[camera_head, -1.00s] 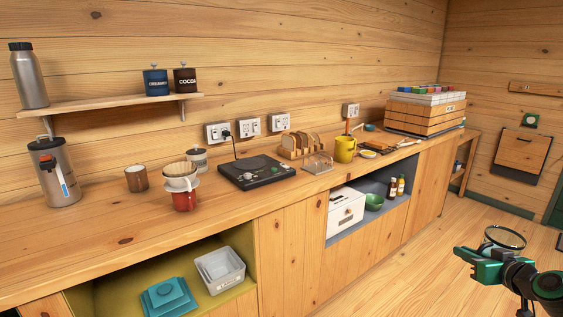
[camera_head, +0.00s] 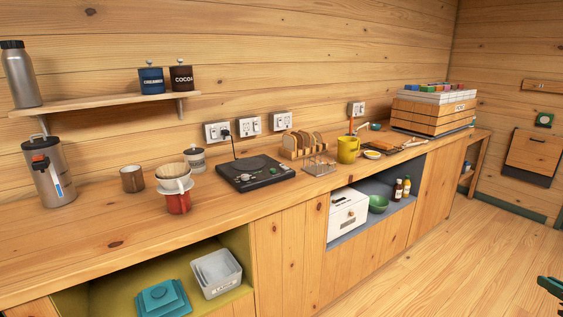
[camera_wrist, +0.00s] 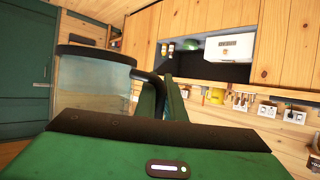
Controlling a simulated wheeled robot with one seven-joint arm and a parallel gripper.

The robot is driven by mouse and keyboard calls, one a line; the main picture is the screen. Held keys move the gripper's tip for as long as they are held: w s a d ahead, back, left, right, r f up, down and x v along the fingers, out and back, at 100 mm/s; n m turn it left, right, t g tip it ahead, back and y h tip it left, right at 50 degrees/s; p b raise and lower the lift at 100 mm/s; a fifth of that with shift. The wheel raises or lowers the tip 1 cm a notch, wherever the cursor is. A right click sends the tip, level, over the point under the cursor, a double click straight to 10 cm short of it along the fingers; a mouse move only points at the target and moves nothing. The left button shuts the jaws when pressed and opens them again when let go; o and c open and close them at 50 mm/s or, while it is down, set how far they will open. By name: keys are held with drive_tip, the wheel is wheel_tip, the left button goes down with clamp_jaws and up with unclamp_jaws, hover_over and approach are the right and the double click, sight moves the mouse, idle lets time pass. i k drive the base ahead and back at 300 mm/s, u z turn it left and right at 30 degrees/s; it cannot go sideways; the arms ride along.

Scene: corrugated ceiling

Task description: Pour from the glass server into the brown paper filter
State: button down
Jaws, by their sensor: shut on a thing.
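The brown paper filter (camera_head: 172,169) sits in a white dripper (camera_head: 176,185) on top of a red mug (camera_head: 179,204) on the counter, left of centre. The glass server (camera_wrist: 92,88) fills the left of the wrist view, with a dark rim and a dark handle (camera_wrist: 152,83). My gripper (camera_wrist: 166,98) is shut on the glass server at its handle. In the head view only a green bit of my gripper (camera_head: 552,287) shows at the right edge, far from the filter. The server is out of that view. What is inside it is hard to tell.
A brown cup (camera_head: 132,179), a steel pump flask (camera_head: 49,172) and a white lidded jar (camera_head: 194,159) stand near the dripper. A black appliance (camera_head: 255,172) lies to its right. The counter front (camera_head: 110,230) is clear, as is the floor (camera_head: 430,265).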

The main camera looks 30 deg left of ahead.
sight(174, 170)
drive_tip(key=u, duration=0.15)
drive_tip(key=k, duration=0.9)
drive_tip(key=u, duration=1.45)
drive_tip(key=i, duration=1)
drive_tip(key=z, duration=0.05)
